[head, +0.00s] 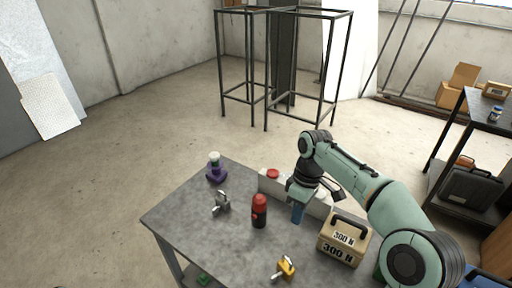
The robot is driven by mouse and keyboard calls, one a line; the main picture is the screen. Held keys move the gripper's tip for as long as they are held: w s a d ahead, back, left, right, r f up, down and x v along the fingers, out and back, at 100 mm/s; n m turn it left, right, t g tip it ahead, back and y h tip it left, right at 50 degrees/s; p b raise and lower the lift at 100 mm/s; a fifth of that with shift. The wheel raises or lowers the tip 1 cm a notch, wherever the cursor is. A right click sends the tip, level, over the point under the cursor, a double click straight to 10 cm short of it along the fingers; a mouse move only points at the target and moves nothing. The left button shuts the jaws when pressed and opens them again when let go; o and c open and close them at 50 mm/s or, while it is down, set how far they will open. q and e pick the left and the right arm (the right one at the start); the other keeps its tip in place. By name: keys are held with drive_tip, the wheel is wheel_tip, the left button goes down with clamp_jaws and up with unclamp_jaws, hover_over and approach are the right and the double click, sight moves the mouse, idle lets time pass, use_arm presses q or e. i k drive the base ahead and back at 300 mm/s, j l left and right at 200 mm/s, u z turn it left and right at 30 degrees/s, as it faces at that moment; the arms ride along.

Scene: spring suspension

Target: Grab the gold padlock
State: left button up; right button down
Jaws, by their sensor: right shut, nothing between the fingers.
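The gold padlock (287,266) lies near the front edge of the grey table (180,218), with a silver part sticking out to its lower left. My right gripper (297,214) points down above the table, behind the padlock in the picture and apart from it. Its blue fingers are shut with nothing between them. My left gripper is out of view.
A red and black bottle (259,212) stands left of my right gripper. A tan 300 N weight case (343,240) stands to the right.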

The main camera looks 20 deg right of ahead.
sight(287, 275)
drive_tip(key=k, duration=1)
